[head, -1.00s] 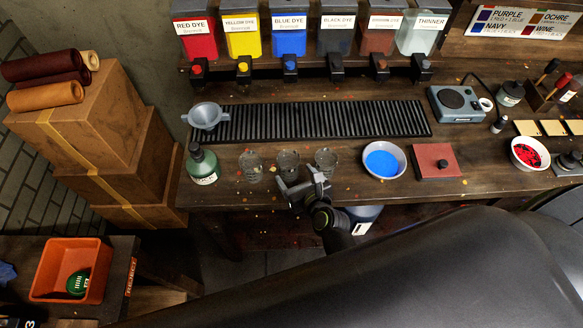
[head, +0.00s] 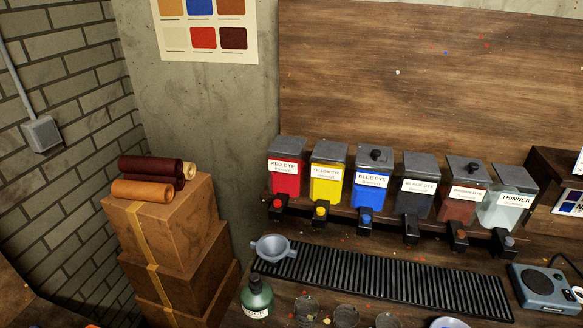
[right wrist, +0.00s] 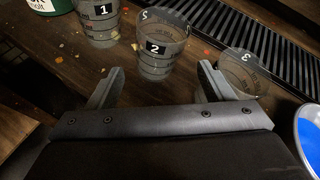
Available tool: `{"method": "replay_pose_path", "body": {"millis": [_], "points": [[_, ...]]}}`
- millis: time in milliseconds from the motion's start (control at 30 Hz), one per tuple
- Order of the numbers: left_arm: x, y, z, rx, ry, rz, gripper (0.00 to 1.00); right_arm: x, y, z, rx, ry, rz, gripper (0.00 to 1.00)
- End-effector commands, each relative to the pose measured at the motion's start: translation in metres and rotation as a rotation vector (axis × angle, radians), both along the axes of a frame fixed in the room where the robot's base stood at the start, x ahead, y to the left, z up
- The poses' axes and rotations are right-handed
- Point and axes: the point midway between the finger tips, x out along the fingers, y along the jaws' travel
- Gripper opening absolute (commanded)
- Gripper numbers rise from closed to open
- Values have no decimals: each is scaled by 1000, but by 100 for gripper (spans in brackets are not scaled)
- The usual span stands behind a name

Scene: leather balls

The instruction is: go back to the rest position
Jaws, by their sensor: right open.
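My right gripper (right wrist: 160,70) is open in the right wrist view, its two fingers spread apart and nothing held. The clear cup marked 2 (right wrist: 158,46) shows between the fingertips in the picture, with a gap to each finger. Cup 1 (right wrist: 99,22) stands to its left and cup 3 (right wrist: 243,73) to its right, behind the right finger. In the head view the cups (head: 345,316) are cut by the bottom edge. Neither gripper shows in the head view, and my left gripper is in no current view.
Dye tanks (head: 370,192) line the shelf behind. Stacked boxes (head: 178,240) carry leather rolls (head: 142,190). A bowl of blue (right wrist: 312,140) lies right of my right gripper.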

Motion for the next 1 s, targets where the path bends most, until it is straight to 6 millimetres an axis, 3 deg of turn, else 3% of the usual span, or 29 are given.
{"method": "replay_pose_path", "body": {"millis": [367, 700, 1000], "points": [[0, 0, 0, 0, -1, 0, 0, -49, -33, 14, -726, 57, 509, 74], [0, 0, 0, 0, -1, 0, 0, -118, -80, 36, -1415, 137, 1152, 74], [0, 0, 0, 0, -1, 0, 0, -175, -117, 64, -1774, 193, 1695, 74]]}}
